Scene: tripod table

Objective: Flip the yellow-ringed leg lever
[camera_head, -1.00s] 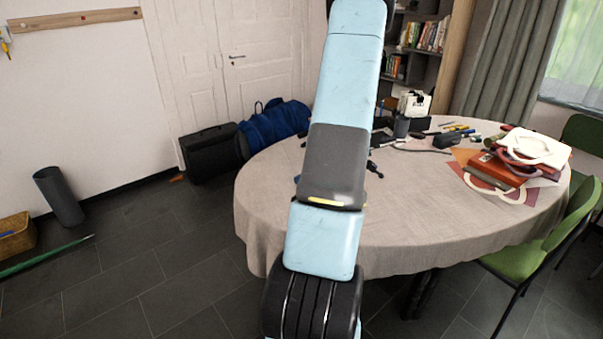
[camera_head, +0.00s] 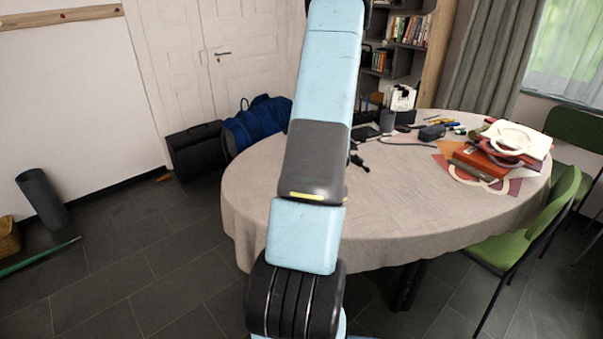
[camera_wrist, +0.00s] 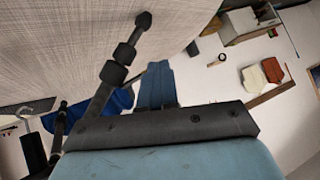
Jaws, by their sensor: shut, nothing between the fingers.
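In the wrist view, a black tripod leg (camera_wrist: 113,73) with several thick collars slants across the pale tablecloth, left of my gripper. My gripper (camera_wrist: 160,66) shows there as blue fingers pressed together, with nothing between them. The leg passes close beside the fingers; I cannot tell whether they touch. A small dark part (camera_head: 357,160), likely of the tripod, shows on the table just right of my arm in the head view. My arm hides most of that area and my gripper is not visible there. I cannot make out a yellow ring or its lever in either view.
The oval table (camera_head: 260,205) has a pale cloth. Books and white ring-shaped items (camera_head: 485,165) lie at its right, with cables and small tools at the back. A green chair (camera_head: 525,240) stands at the right. A blue bag (camera_head: 262,122) and black case (camera_head: 197,150) stand behind.

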